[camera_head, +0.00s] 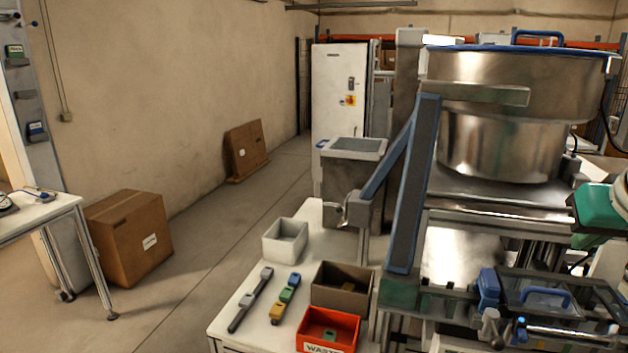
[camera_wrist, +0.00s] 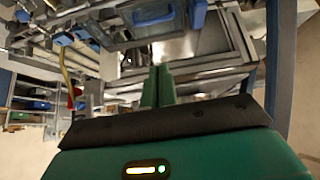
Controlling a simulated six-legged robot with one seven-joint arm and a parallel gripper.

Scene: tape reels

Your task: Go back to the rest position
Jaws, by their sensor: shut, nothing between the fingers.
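My gripper (camera_wrist: 158,72) shows in the wrist view as two green fingers close together and empty, in front of the metal machine. In the head view a green part of my arm (camera_head: 597,207) is at the right edge, beside the machine; the fingertips cannot be made out there. A white table (camera_head: 240,317) at lower centre bears a white bin (camera_head: 285,240), a brown bin (camera_head: 342,288) and a red bin labelled waste (camera_head: 328,330).
The large steel machine (camera_head: 500,145) with blue-edged struts fills the right side. On the table lie a dark bar (camera_head: 250,300) and a row of coloured pieces (camera_head: 285,298). A cardboard box (camera_head: 130,237) stands on the floor at left. The floor between is clear.

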